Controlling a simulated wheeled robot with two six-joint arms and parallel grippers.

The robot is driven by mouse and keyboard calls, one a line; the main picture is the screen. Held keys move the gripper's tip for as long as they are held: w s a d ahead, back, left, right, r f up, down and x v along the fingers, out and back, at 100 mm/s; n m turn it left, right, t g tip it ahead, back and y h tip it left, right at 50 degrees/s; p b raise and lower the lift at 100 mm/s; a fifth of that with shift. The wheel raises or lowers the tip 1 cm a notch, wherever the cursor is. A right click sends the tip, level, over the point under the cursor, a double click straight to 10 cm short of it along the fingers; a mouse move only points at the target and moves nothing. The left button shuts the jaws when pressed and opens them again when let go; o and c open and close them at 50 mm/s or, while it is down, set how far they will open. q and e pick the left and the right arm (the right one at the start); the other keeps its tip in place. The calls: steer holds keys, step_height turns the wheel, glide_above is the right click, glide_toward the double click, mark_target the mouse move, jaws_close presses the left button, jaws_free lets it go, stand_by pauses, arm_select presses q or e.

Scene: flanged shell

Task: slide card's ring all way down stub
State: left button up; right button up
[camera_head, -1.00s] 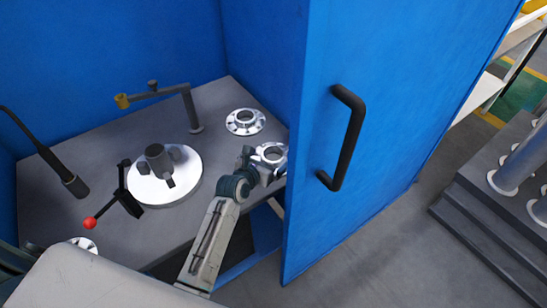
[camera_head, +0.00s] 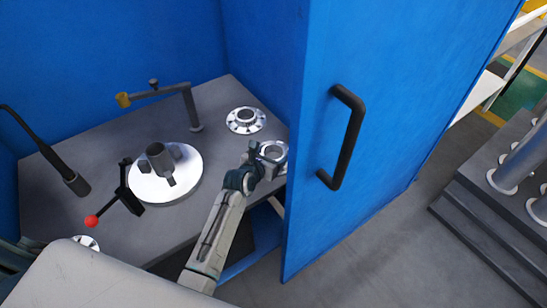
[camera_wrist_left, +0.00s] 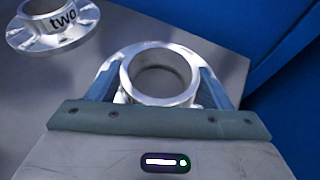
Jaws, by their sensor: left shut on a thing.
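A silver flanged ring (camera_head: 279,147) is at the right edge of the grey bench, beside the blue door. My left gripper (camera_head: 268,155) is shut on it. In the left wrist view its round collar (camera_wrist_left: 160,98) sits between the two fingers, with its bore facing the camera. No card shows. My right gripper is not in view.
Another flanged ring (camera_head: 245,121) lies behind the gripper; its collar reads "two" in the left wrist view (camera_wrist_left: 62,24). A third (camera_head: 86,242) is partly hidden at front left. A bracket arm (camera_head: 188,100), a red-knobbed lever (camera_head: 92,221) and blue walls surround the plate.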

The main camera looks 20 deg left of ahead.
arm_select(q)
steer(key=shift+w+r, duration=0.1)
steer(key=shift+w, duration=0.05)
steer(key=shift+r, duration=0.1)
